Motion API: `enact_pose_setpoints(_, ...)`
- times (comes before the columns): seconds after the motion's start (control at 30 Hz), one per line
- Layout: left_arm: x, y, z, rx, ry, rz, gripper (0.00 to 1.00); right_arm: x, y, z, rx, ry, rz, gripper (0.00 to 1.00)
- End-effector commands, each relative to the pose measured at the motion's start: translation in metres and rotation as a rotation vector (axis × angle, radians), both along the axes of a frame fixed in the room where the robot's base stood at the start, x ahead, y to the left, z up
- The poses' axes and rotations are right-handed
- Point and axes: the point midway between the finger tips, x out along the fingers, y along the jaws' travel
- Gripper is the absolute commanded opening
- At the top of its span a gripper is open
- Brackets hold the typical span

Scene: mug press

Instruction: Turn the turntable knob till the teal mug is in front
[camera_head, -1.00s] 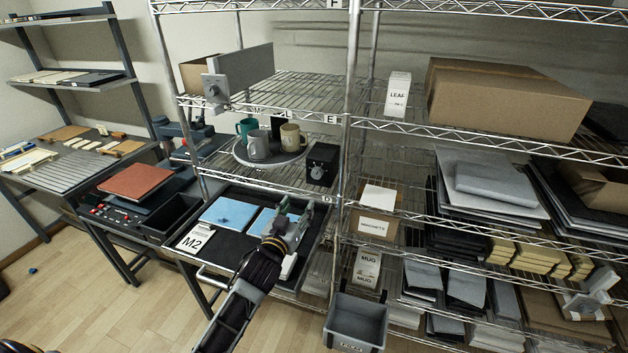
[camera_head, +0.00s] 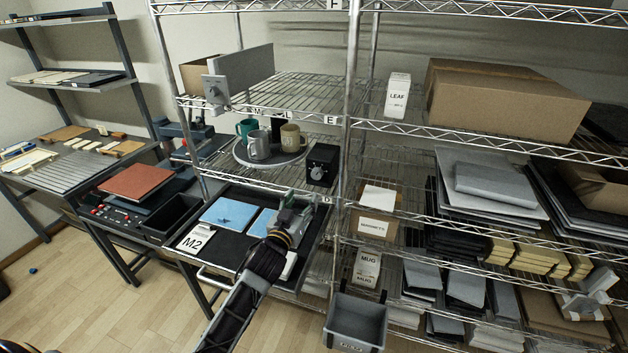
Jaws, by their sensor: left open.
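The teal mug (camera_head: 246,127) stands at the back left of the round turntable (camera_head: 243,157) on the wire shelf. A grey mug (camera_head: 259,145) stands at the front and a tan mug (camera_head: 291,138) at the right. A dark mug (camera_head: 277,127) is partly hidden behind them. The black box with the round grey knob (camera_head: 318,172) is just right of the turntable. My left gripper (camera_head: 297,205) is open, below and a little left of the knob, over the drawer tray and apart from the knob. My right gripper is not in view.
The black pull-out tray (camera_head: 222,246) holds blue sheets (camera_head: 228,213) and an M2 card (camera_head: 192,240). A rack post (camera_head: 349,110) stands right of the knob box. A grey bin (camera_head: 355,322) hangs lower right.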

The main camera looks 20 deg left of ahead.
Motion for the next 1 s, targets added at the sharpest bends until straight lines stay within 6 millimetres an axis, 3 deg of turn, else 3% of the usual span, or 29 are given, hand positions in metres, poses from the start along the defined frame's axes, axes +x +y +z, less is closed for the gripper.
enact_pose_setpoints(1.0,0.085,-0.003,0.002,0.001,-0.002,0.0,0.55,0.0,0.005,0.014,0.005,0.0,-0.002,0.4)
